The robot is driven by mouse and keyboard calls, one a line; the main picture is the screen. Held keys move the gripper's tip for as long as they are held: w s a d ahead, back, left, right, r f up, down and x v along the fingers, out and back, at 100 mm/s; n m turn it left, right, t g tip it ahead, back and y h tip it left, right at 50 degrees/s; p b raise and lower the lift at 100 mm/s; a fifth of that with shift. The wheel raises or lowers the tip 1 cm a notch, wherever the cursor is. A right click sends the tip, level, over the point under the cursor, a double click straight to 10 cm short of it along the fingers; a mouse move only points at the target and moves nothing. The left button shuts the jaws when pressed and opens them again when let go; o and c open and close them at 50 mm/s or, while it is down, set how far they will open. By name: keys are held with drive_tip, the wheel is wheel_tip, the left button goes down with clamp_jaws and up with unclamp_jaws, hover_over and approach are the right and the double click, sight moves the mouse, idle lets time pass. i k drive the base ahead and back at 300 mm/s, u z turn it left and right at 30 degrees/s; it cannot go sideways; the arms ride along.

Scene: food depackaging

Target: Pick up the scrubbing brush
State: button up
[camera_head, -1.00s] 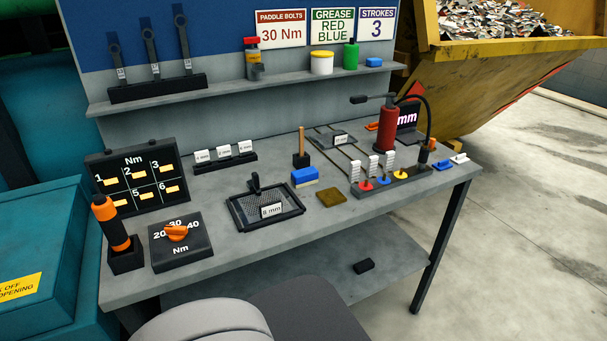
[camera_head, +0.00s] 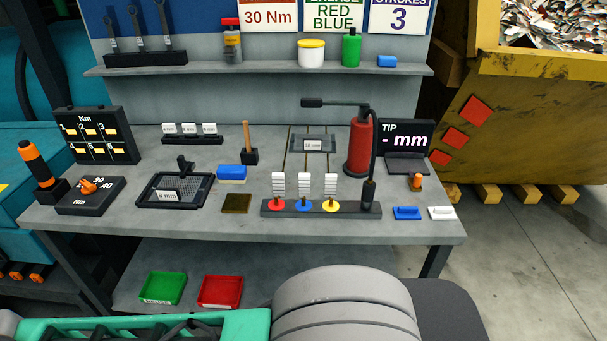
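A blue block with a pale underside (camera_head: 231,174), which looks like the scrubbing brush, lies on the grey workbench (camera_head: 120,215). It sits just behind a flat brown pad (camera_head: 236,204) and right of a black mesh tray (camera_head: 150,203) labelled 8 mm. A wooden handle (camera_head: 247,136) stands upright in a black holder behind it; what is at its lower end is hidden. My gripper is not in view.
Right of the pad is a black rack (camera_head: 270,208) with red, blue and yellow knobs. A red cylinder (camera_head: 358,146) with a black hose stands behind it. Green (camera_head: 163,287) and red (camera_head: 220,291) trays are on the lower shelf. A rounded grey part of mine fills the bottom.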

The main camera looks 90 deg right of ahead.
sight(226, 173)
drive_tip(key=k, duration=0.75)
drive_tip(key=z, duration=0.9)
drive_tip(key=i, duration=0.7)
